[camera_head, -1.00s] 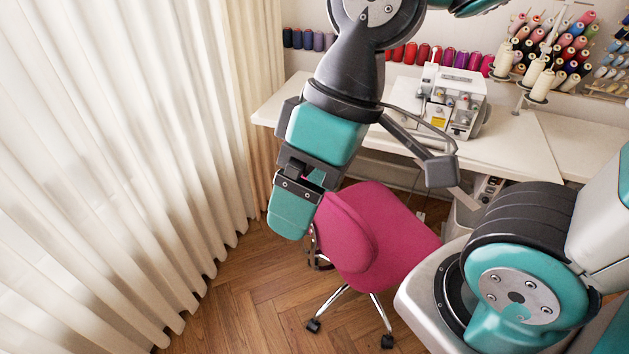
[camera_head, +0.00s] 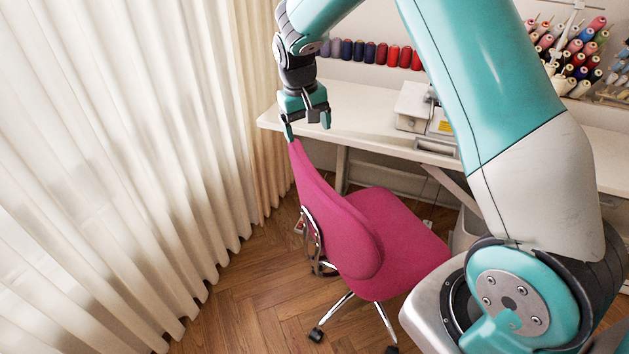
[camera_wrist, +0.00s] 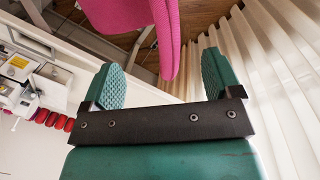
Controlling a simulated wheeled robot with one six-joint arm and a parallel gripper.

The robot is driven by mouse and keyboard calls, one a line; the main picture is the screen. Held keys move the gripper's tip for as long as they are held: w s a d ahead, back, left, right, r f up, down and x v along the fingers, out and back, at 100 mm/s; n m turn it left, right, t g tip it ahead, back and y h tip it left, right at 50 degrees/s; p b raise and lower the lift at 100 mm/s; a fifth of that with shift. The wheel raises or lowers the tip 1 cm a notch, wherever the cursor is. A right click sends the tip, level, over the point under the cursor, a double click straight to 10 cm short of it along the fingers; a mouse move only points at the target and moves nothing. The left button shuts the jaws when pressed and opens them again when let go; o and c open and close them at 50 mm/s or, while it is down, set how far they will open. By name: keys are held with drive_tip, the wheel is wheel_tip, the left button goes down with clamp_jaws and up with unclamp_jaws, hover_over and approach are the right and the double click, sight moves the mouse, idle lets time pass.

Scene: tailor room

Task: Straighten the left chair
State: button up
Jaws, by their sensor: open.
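The magenta office chair (camera_head: 335,225) stands on the wooden floor in front of the white table, its backrest toward the lower left and its seat turned toward the table. My gripper (camera_head: 306,132) is above the table's left end, at the top edge of the backrest. In the wrist view my gripper (camera_wrist: 164,80) is open, its two green fingers well apart. The chair's backrest edge (camera_wrist: 165,40) reaches down between the fingers, and I see no finger touching it.
Cream curtains (camera_head: 120,170) hang close on the left. The white table (camera_head: 370,128) carries a sewing machine (camera_head: 440,125), partly hidden by my arm. Thread spools (camera_head: 372,52) line the wall. The parquet floor (camera_head: 250,300) is clear between chair and curtains.

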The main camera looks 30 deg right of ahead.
sight(314, 172)
drive_tip(key=f+p, duration=0.1)
drive_tip(key=f, duration=0.4)
drive_tip(key=d+f+p, duration=0.1)
drive_tip(key=f, duration=0.5)
drive_tip(key=d+f+p, duration=0.1)
drive_tip(key=f, duration=0.4)
drive_tip(key=shift+s+f, duration=0.15)
drive_tip(key=shift+f, duration=0.15)
drive_tip(key=shift+c, duration=0.2)
